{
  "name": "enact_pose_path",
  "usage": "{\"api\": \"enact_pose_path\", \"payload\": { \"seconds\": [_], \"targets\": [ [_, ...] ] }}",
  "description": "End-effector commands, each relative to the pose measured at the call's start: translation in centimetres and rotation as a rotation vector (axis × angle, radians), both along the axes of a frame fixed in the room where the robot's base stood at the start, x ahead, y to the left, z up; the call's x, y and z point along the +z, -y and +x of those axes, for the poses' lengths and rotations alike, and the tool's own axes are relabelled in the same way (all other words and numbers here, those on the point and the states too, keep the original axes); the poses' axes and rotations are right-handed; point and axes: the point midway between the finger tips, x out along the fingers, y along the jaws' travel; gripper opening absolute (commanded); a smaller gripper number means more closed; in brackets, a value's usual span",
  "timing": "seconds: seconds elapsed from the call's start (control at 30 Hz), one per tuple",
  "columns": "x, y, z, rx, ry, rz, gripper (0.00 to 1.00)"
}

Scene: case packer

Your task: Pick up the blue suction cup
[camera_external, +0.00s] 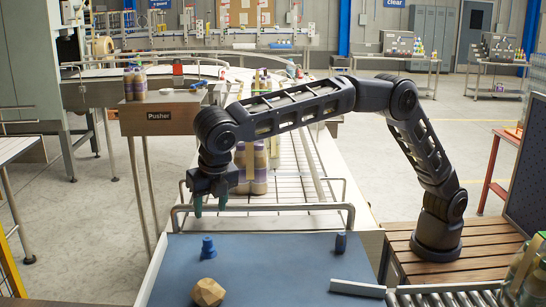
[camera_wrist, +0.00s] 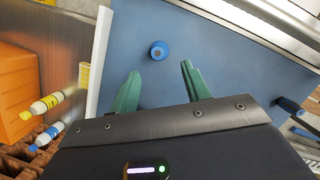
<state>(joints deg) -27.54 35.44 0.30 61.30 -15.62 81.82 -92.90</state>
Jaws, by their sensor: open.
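The blue suction cup (camera_external: 208,249) stands upright on the blue tabletop (camera_external: 265,262), left of centre in the external view. In the wrist view the blue suction cup (camera_wrist: 158,50) appears from above as a round blue piece with a small grey centre. My gripper (camera_external: 210,203) hangs with its fingers down, above the far side of the tabletop. In the wrist view my gripper (camera_wrist: 160,72) shows two green fingers spread apart and empty. The cup lies just beyond the fingertips, roughly in line with the gap between them, touching neither.
A faceted wooden block (camera_external: 208,292) lies in front of the cup.

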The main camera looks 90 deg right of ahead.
Motion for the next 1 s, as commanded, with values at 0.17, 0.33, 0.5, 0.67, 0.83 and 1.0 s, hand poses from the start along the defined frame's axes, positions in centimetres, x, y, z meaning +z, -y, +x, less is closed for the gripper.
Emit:
{"api": "enact_pose_path", "payload": {
  "seconds": [0.17,0.33,0.5,0.67,0.83,1.0],
  "targets": [
    [-1.4,-0.3,0.4,0.019,-0.006,-0.008,0.47],
    [-3.7,0.2,0.8,0.018,-0.006,-0.006,0.47],
    [-5.4,0.6,1.0,0.018,-0.004,-0.006,0.47],
    [-6.0,0.8,1.1,0.018,-0.005,-0.007,0.47],
    [-7.5,0.9,1.3,0.017,-0.006,-0.007,0.47],
    [-9.9,1.2,1.6,0.017,-0.007,-0.007,0.47]
  ]
}}
